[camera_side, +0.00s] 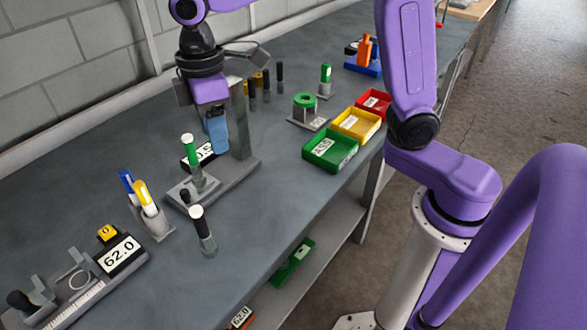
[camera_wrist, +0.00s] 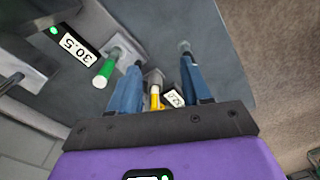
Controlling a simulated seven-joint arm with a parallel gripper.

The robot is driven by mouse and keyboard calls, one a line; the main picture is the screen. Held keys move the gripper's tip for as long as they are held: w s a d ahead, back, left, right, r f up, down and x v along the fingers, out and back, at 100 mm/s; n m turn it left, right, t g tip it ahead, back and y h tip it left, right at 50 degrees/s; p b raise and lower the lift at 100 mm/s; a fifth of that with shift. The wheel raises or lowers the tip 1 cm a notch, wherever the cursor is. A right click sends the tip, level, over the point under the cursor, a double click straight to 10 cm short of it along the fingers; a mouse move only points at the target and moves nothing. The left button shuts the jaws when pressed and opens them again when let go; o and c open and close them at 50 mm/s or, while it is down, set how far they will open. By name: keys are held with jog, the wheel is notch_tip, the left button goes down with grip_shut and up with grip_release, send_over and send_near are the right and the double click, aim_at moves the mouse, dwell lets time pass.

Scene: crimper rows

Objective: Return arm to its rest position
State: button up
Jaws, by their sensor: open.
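My gripper (camera_side: 216,143) hangs above the bench in the side view, by the grey stand with a numeric display (camera_side: 200,153). In the wrist view its two blue fingers (camera_wrist: 161,62) are spread apart, with nothing seen held between them. A green tube with a white top (camera_side: 194,160) stands upright on the stand's base, close to the gripper. It also shows in the wrist view (camera_wrist: 103,76), left of the fingers. The display reads 30.5 in the wrist view (camera_wrist: 72,45).
A white-capped vial (camera_side: 202,232) stands on the bench in front. A holder with blue and yellow pieces (camera_side: 153,222) and a gauge reading 62.0 (camera_side: 118,255) are at left. Green (camera_side: 317,158), yellow (camera_side: 349,132) and red (camera_side: 385,98) bins line the right edge. Dark posts stand behind.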

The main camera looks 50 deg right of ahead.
jog(key=s+d+f, duration=0.2)
jog(key=s+d, duration=0.6)
jog(key=s, duration=0.3)
jog(key=s+d+f, duration=0.3)
jog(key=s+d, duration=0.5)
jog(key=s, duration=0.3)
jog(key=shift+s+d+f, duration=0.15)
jog(key=shift+s+f, duration=0.15)
jog(key=shift+f, duration=0.05)
dwell(0.5)
jog(key=shift+c, duration=1.1)
